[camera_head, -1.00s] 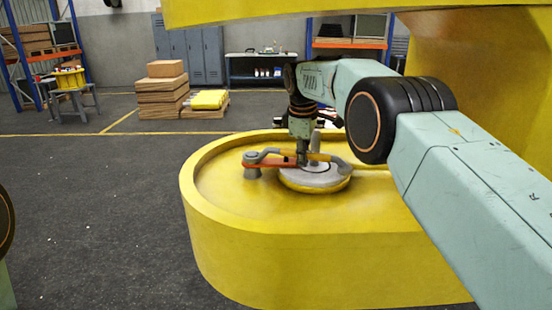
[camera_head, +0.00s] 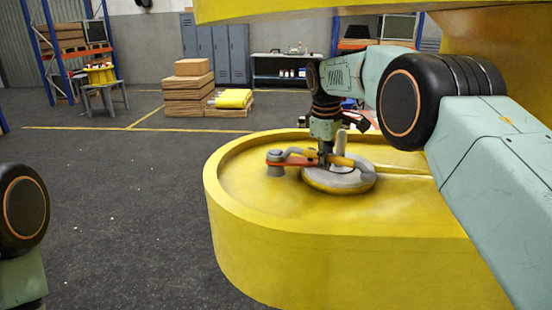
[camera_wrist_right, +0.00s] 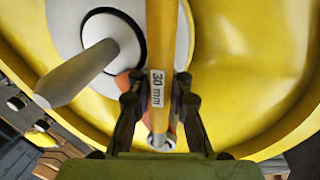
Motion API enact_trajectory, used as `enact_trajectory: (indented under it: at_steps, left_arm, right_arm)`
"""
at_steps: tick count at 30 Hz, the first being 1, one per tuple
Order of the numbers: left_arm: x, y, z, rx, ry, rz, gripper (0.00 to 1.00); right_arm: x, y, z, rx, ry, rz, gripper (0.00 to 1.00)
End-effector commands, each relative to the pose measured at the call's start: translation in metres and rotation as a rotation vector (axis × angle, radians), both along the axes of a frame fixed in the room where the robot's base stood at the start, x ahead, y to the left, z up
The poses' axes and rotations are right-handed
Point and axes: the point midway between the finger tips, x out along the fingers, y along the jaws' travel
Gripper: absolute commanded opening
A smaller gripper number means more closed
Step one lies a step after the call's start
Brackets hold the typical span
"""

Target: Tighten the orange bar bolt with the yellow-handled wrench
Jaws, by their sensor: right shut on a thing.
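My right gripper (camera_head: 325,157) points down and is shut on the wrench. In the right wrist view the fingers (camera_wrist_right: 158,101) close on the handle (camera_wrist_right: 162,40) by its "30 mm" label. The bar is mostly hidden there behind handle and fingers. My left gripper is out of view.
The bar and disc sit in a recess of the large yellow boom part (camera_head: 330,255), which has a raised rim. A grey pin (camera_wrist_right: 85,72) stands up from the disc beside the wrench. A yellow structure (camera_head: 320,10) hangs overhead. Open floor (camera_head: 110,190) lies to the left.

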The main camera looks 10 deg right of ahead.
Motion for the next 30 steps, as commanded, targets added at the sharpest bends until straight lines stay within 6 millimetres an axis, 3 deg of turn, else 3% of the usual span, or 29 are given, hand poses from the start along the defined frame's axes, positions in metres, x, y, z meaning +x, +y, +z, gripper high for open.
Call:
enact_trajectory:
  at_steps: [30]
  left_arm:
    - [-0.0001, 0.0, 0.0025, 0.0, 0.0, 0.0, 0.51]
  right_arm:
    - [-0.0062, 0.0056, 0.0015, 0.001, -0.004, -0.068, 0.0]
